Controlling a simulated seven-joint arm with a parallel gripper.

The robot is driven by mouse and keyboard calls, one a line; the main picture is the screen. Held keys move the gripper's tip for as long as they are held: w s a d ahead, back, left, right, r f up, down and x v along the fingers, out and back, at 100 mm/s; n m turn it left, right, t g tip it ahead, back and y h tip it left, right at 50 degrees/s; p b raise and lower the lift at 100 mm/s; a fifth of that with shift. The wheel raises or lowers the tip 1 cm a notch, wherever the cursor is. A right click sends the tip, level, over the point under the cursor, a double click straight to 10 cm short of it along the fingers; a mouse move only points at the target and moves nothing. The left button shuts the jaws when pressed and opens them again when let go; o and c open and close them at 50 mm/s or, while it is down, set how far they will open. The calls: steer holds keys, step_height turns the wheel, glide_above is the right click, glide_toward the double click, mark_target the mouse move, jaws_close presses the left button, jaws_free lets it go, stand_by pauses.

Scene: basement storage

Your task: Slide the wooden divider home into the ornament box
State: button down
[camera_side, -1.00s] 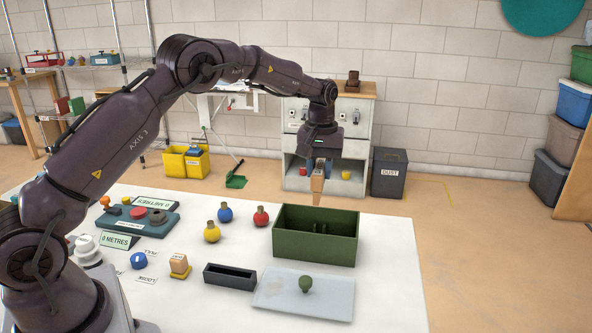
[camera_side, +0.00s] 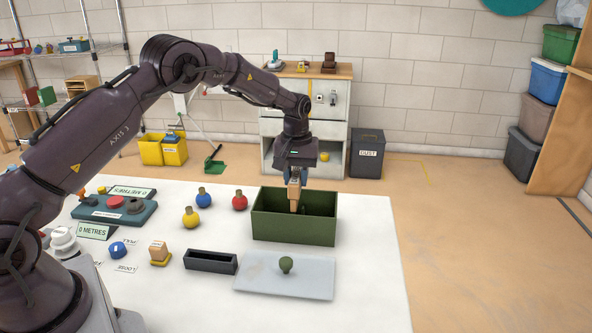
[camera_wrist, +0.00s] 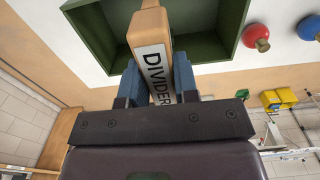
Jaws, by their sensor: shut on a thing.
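My gripper (camera_side: 294,178) is over the green ornament box (camera_side: 293,230) and shut on the wooden divider (camera_side: 294,198). The divider hangs upright from the fingers. In the side view its lower end overlaps the box's opening, and the near wall is in front of the interior. In the wrist view the divider (camera_wrist: 148,40), lettered "DIVIDER", lies between the blue fingers (camera_wrist: 157,85), with the box (camera_wrist: 95,35) beyond it. Dark upright shapes show inside the box in the side view. I cannot tell whether the divider touches them or the floor.
Blue (camera_side: 204,199), red (camera_side: 240,201) and yellow (camera_side: 190,218) ornaments stand left of the box. The table's right side is clear.

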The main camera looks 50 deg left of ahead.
mark_target(296, 175)
steer(key=shift+f, duration=2)
steer(key=shift+f, duration=2.2)
steer(key=c, duration=0.8)
jaws_free()
step_height(296, 175, up, 13)
